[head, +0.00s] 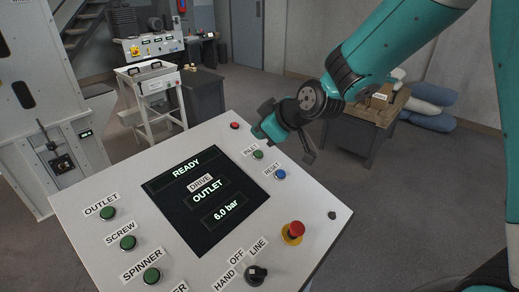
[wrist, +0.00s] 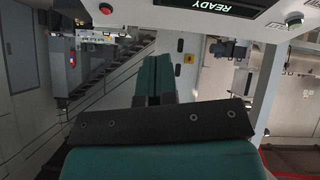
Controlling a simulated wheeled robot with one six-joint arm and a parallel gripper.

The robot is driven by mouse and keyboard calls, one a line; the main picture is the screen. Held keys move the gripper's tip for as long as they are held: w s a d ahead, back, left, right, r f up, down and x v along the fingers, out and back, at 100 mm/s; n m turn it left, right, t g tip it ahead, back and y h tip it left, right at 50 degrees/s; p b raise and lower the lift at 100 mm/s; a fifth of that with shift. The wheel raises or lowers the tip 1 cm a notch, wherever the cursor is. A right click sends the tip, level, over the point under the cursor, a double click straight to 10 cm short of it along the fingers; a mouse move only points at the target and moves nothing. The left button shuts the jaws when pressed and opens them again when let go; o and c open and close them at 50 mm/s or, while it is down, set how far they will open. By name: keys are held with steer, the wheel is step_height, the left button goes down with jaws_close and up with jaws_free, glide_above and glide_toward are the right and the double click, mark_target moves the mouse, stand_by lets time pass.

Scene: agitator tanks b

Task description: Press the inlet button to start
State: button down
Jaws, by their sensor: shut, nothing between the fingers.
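The inlet button (head: 258,154) is a small green button on the sloped white control panel (head: 320,230), near its far right edge. Its label (head: 250,149) is beside it and hard to read in full. My gripper (head: 257,132) is shut and empty, just beyond the inlet button in the head view. It appears apart from the button; its height over the panel is hard to judge. In the wrist view my shut teal fingers (wrist: 153,65) point away from the camera, with the panel's edge at the top. The inlet button does not show there.
A blue reset button (head: 280,174), a red button (head: 234,125) and a red emergency stop (head: 293,231) are on the same panel. The screen (head: 205,200) reads READY, DRIVE, OUTLET, 6.0 bar. Green outlet (head: 108,213), screw (head: 128,242) and spinner (head: 151,275) buttons line the left.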

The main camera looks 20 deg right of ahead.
steer(key=w+d+f+n+t+h, duration=0.1)
steer(key=w+d+f+t, duration=0.2)
steer(key=w, duration=0.5)
steer(key=shift+w+d+f+n+t+p, duration=0.3)
steer(key=shift+w+d+t+p, duration=0.15)
steer(key=shift+d, duration=0.45)
steer(key=b, duration=0.4)
glide_above(258, 154)
steer(key=s+d, duration=0.1)
steer(key=s, duration=0.1)
steer(key=f, duration=0.6)
steer(key=shift+w+f, duration=0.25)
steer(key=shift+f, duration=0.15)
steer(key=shift+w+a+f+b, duration=0.15)
steer(key=shift+w+f+b, duration=0.15)
steer(key=shift+f+b, duration=0.4)
steer(key=shift+f, duration=0.2)
steer(key=shift+f+b, duration=0.3)
steer(key=shift+b, duration=0.2)
